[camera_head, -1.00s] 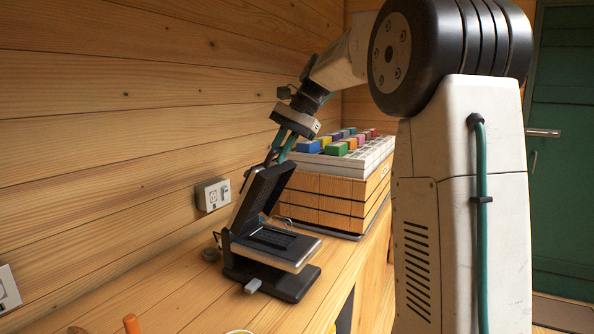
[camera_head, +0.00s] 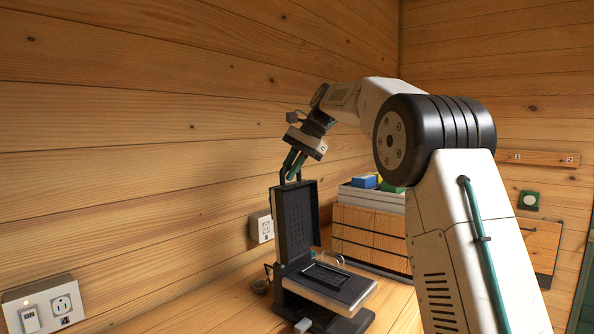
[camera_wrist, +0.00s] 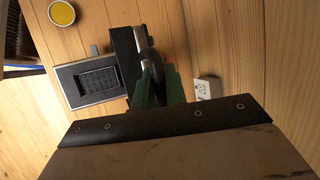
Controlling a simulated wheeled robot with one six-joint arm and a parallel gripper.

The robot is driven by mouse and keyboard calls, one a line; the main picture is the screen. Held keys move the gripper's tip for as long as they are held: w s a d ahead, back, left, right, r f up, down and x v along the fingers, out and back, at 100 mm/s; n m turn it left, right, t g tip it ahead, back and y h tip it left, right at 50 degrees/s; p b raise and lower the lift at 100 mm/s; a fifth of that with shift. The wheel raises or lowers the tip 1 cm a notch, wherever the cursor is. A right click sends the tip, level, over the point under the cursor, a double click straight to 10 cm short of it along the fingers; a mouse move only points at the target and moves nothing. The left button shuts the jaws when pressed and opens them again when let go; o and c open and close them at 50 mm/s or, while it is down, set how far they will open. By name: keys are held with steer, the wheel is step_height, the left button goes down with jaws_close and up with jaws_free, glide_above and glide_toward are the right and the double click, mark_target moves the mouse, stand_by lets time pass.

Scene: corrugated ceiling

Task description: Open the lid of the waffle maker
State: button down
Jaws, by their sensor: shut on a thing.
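The waffle maker (camera_head: 325,283) stands on the wooden counter, black and silver, with a gridded lower plate facing up. Its lid (camera_head: 297,218) stands open, close to upright, with its gridded inner face showing in the head view. My gripper (camera_head: 292,170) is at the top edge of the lid, shut on it. In the wrist view my green fingers (camera_wrist: 158,84) close at the dark lid (camera_wrist: 127,52), and the lower plate (camera_wrist: 92,79) lies to the left. The exact grip on the lid's edge is partly hidden by the fingers.
A wooden box (camera_head: 370,236) with a white top and coloured blocks stands behind the waffle maker. Wall outlets (camera_head: 262,226) and (camera_head: 45,305) are on the left wall. A yellow-filled round bowl (camera_wrist: 62,13) shows in the wrist view.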

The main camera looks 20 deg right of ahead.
steer(key=shift+w+a, duration=0.1)
stand_by(0.3)
steer(key=c, duration=1.5)
jaws_free()
steer(key=shift+o, duration=0.2)
steer(key=v, duration=0.7)
steer(key=shift+d+r, duration=0.2)
steer(key=shift+r, duration=0.15)
